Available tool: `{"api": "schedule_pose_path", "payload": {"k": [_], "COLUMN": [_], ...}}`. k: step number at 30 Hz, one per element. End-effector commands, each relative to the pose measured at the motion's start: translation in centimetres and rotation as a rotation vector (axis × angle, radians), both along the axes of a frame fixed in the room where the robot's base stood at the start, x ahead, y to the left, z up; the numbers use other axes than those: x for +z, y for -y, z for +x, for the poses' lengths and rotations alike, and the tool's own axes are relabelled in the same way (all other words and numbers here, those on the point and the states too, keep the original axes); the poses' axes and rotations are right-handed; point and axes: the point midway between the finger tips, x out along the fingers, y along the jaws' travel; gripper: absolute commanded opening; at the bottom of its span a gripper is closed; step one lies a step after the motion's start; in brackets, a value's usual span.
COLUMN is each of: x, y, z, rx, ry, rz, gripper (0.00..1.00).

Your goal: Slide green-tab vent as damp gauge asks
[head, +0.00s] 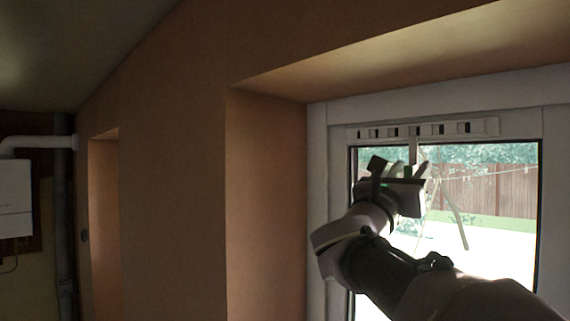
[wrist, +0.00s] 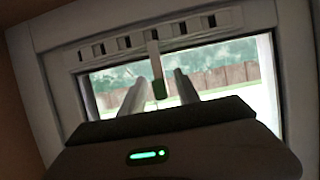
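The vent (head: 480,127) is a pale slotted strip along the top of the window frame, and its slots show part dark, part pale. It also shows in the wrist view (wrist: 108,46). In the head view my gripper (head: 408,168) is just below the vent, before the glass. I make out no readable damp gauge.
The window sits in a deep plaster recess, with a side wall (head: 265,200) at left and a sloping soffit (head: 430,55) above. A small dark round thing (head: 84,236) is on the far wall, too small to read. A white boiler (head: 15,198) hangs at far left.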

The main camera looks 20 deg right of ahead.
Motion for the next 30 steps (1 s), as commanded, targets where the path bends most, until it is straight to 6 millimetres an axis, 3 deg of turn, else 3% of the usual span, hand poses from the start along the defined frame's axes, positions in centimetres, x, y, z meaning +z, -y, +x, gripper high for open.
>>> {"api": "schedule_pose_path", "payload": {"k": [5, 11, 30], "x": [-0.07, -0.07, -0.04], "y": [-0.01, -0.04, -0.06], "z": [0.01, 0.01, 0.00], "rx": [0.000, 0.000, 0.000], "ry": [0.000, 0.000, -0.001], "rz": [0.000, 0.000, 0.000], "gripper": [0.38, 0.00, 0.00]}}
